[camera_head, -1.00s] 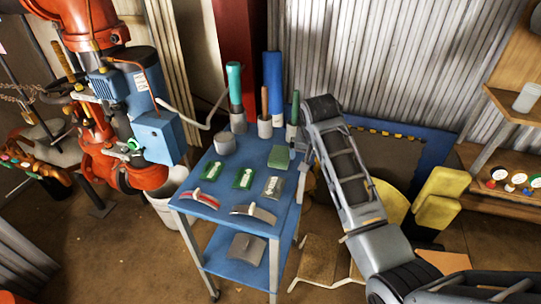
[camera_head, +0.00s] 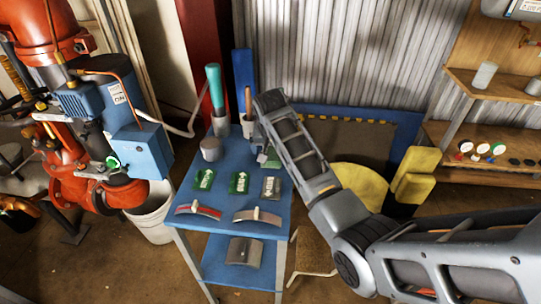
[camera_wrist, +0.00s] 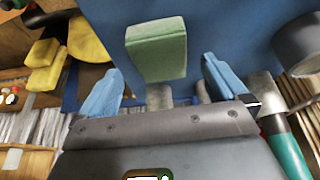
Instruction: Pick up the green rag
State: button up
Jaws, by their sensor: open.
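The green rag (camera_wrist: 157,50) looks like a thick folded block on the blue table top. In the wrist view it lies beyond and between my two blue fingertips, apart from both. In the head view, a little of the rag (camera_head: 271,162) shows beside my arm; the rest is hidden. My gripper (camera_wrist: 161,84) is open and empty, with one finger to each side of the rag's line. In the head view my forearm mostly covers the gripper.
The blue cart (camera_head: 195,237) also holds a grey cup (camera_head: 211,148), several small labelled packs, two curved strips and upright tools in holders, one with a teal handle (camera_head: 216,88). Red pipework (camera_head: 68,165) stands left, yellow blocks (camera_head: 415,175) and shelves right.

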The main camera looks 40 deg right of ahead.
aim_at(272, 153)
jog(key=shift+x, duration=1.65)
jog(key=shift+a, duration=0.1)
jog(key=c, duration=1.1)
jog(key=shift+r, duration=0.1)
jog(key=shift+r, duration=0.6)
notch_tip(272, 153, up, 3)
jog(key=shift+b, duration=0.35)
jog(key=s+d+r, duration=0.1)
jog(key=s+r, duration=0.1)
jog(key=s, duration=0.1)
jog(key=s+d+r, duration=0.2)
jog(key=s, duration=0.2)
jog(key=s+d+r, duration=0.1)
jog(key=s+r, duration=0.1)
jog(key=s, duration=0.1)
jog(key=shift+s+d+r+b, duration=0.3)
jog(key=shift+s+d+b, duration=0.05)
jog(key=shift+b, duration=0.05)
